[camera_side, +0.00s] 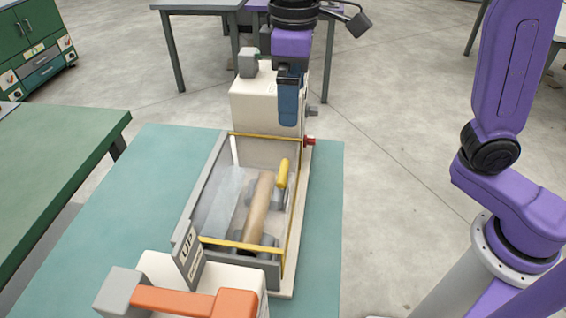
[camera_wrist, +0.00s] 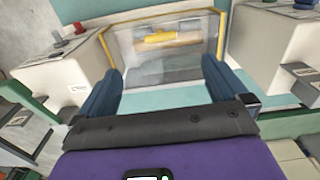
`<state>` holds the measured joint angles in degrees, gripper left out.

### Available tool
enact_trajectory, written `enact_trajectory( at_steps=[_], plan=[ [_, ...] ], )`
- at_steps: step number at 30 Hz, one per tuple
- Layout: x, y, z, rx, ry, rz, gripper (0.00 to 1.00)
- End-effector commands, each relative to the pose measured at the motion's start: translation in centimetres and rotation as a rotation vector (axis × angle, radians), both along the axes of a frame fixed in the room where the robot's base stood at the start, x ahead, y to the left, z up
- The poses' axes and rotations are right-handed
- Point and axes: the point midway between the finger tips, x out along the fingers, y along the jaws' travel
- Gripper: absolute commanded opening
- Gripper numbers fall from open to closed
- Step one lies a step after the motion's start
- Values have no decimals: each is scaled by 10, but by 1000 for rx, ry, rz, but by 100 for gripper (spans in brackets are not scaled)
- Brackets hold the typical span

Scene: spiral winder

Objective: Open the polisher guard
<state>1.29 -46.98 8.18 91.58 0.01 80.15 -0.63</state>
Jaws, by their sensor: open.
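The polisher guard is a clear panel with a yellow frame (camera_side: 240,245). It appears to be down over the tan roller (camera_side: 257,205) in the grey trough. Its yellow bar handle (camera_side: 283,173) is on the right side in the side view and near the top centre in the wrist view (camera_wrist: 160,38). My gripper (camera_side: 288,122) hangs in front of the cream end housing, apart from the handle. In the wrist view its blue fingers (camera_wrist: 161,66) are spread wide with nothing between them. One finger hides most of the other in the side view.
Cream housings stand at the far end (camera_side: 262,105) and near end of the trough. An orange bar (camera_side: 172,301) and a grey "UP" plate (camera_side: 188,258) are at the near end. A red knob (camera_side: 310,141) juts out on the right. The teal tabletop (camera_side: 323,230) is clear beside the machine.

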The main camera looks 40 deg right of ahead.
Motion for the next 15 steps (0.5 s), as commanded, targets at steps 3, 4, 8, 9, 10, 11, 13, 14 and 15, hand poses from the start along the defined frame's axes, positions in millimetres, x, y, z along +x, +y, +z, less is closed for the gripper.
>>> enact_trajectory(
  at_steps=[3,4,8,9,10,11,13,14,15],
  plan=[
    [9,8,5,-1,1,-16,100],
    [11,8,6,-1,1,-19,100],
    [12,10,3,-3,3,-22,100],
    [12,10,0,-3,3,-22,100],
    [12,9,-4,-4,3,-23,100],
    [12,9,-7,-4,4,-23,100],
    [12,9,-18,-5,5,-23,100],
    [12,9,-23,-4,4,-23,100],
    [11,9,-30,-5,5,-22,100]
  ],
)
